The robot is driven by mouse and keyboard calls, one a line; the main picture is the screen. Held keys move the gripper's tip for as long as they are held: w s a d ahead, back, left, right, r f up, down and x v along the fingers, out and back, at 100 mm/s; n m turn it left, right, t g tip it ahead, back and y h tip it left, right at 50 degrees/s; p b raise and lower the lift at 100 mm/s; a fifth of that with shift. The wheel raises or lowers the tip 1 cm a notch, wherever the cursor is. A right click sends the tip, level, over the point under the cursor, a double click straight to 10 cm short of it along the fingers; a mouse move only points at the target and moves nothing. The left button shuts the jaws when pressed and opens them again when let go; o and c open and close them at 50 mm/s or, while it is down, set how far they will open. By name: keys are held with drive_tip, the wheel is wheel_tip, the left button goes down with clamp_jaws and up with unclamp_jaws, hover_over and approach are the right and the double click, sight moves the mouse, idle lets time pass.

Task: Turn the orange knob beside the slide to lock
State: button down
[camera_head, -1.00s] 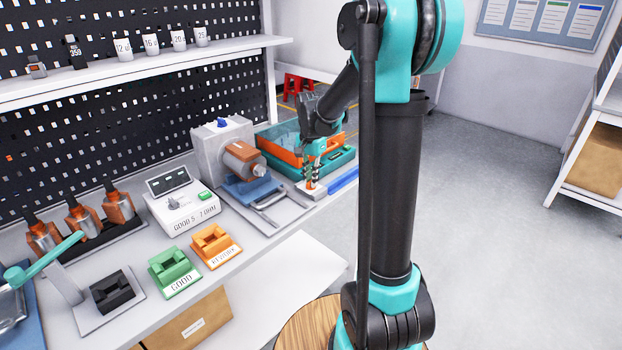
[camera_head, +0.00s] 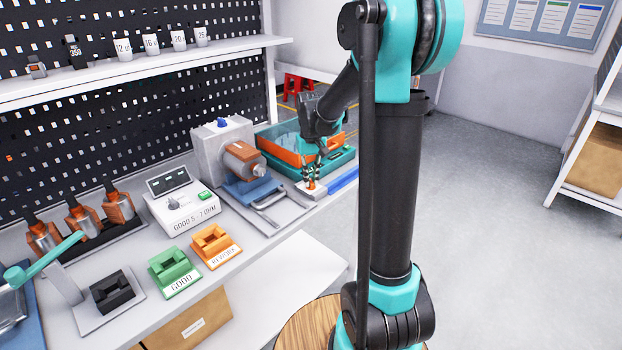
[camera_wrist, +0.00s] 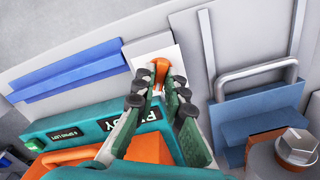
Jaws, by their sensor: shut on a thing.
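The orange knob (camera_wrist: 159,70) stands on a small white plate (camera_wrist: 148,50) near the bench edge. It shows small in the head view (camera_head: 311,185). My gripper (camera_wrist: 152,88) is shut on the knob, with a finger on each side of it, and comes down over it in the head view (camera_head: 313,174). The fingers partly hide the knob. The blue slide (camera_wrist: 262,112) with its bent metal handle (camera_wrist: 255,73) lies to the right of the knob in the wrist view. In the head view the slide (camera_head: 252,189) is left of it.
A grey machine with an orange-brown cylinder (camera_head: 243,160) stands behind the slide. A teal tray (camera_head: 342,161) with an orange part lies close behind my gripper. A blue strip (camera_wrist: 68,76) lies beside the white plate. Green (camera_head: 175,272) and orange (camera_head: 216,246) holders stand farther left.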

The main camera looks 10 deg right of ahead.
sight(311, 181)
drive_tip(key=n, duration=0.5)
drive_tip(key=shift+n, duration=0.4)
idle(0.4)
drive_tip(key=c, duration=1.6)
unclamp_jaws()
wheel_tip(311, 181, up, 12)
drive_tip(key=s+d+f+m+t, duration=0.1)
drive_tip(key=s+f+m, duration=0.1)
drive_tip(key=s+f, duration=0.4)
drive_tip(key=s+d+f+m+t, duration=0.1)
drive_tip(key=s+d+f+m, duration=0.1)
drive_tip(key=s+f, duration=0.4)
drive_tip(key=s+d+f+m+t, duration=0.1)
drive_tip(key=s+f+m+t, duration=0.1)
drive_tip(key=s+f, duration=0.4)
drive_tip(key=shift+s+d+m, duration=0.15)
drive_tip(key=shift+s+m, duration=0.35)
drive_tip(key=shift+s, duration=1.9)
